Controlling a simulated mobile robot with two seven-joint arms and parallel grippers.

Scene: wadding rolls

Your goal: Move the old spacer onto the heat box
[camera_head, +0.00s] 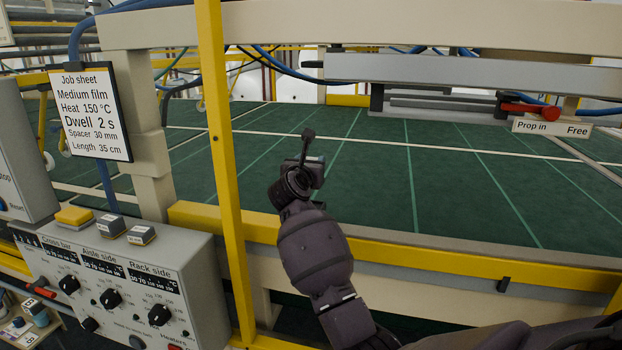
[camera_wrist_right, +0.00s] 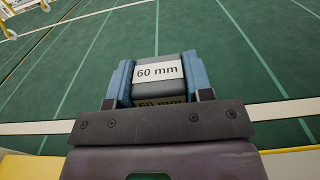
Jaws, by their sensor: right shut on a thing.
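My right gripper (camera_head: 306,168) is shut on a dark grey spacer (camera_wrist_right: 156,92) with a white "60 mm" label. In the right wrist view the spacer sits between the blue fingers of the gripper (camera_wrist_right: 158,80), above the green table. In the head view the spacer is small and mostly hidden by my wrist. The heat box (camera_head: 196,262), a grey box with dials and displays, stands lower left. On its top are a yellow block (camera_head: 75,215) and two grey blocks (camera_head: 110,226) (camera_head: 141,234) with white labels too small to read. My left gripper is out of view.
A yellow post (camera_head: 220,150) rises between the heat box and my right arm. A yellow rail (camera_head: 420,256) edges the green table (camera_head: 400,170). A job sheet (camera_head: 92,114) reads "Spacer 30 mm". A red-handled prop (camera_head: 530,109) is at right.

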